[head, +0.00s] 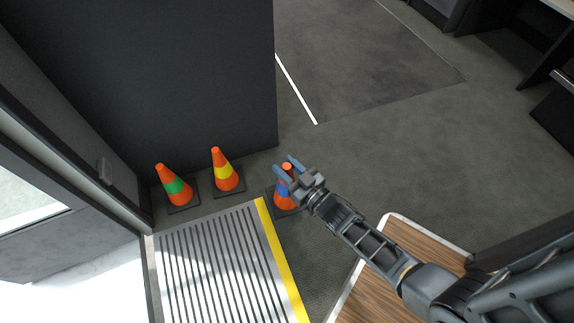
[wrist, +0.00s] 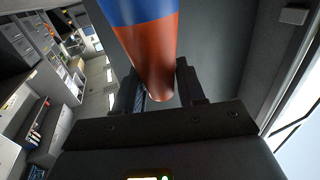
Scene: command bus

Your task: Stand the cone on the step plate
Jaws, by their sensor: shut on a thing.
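My gripper (head: 285,167) is shut on the orange cone with the blue band (head: 283,190), holding it near its top. In the wrist view the cone (wrist: 150,45) lies between the two fingers, its rounded tip towards the palm. In the head view this cone looks upright, just right of the step plate's yellow edge. I cannot tell whether its dark base touches the floor. The ribbed grey step plate (head: 215,265) has a yellow strip along its right side, and nothing stands on it.
A green-banded cone (head: 174,186) and a yellow-banded cone (head: 225,170) stand behind the plate, against a dark partition (head: 190,80). A door frame (head: 75,145) borders the plate on the left. A wood-topped surface (head: 385,270) is at the lower right. Open floor (head: 350,160) lies right of the cones.

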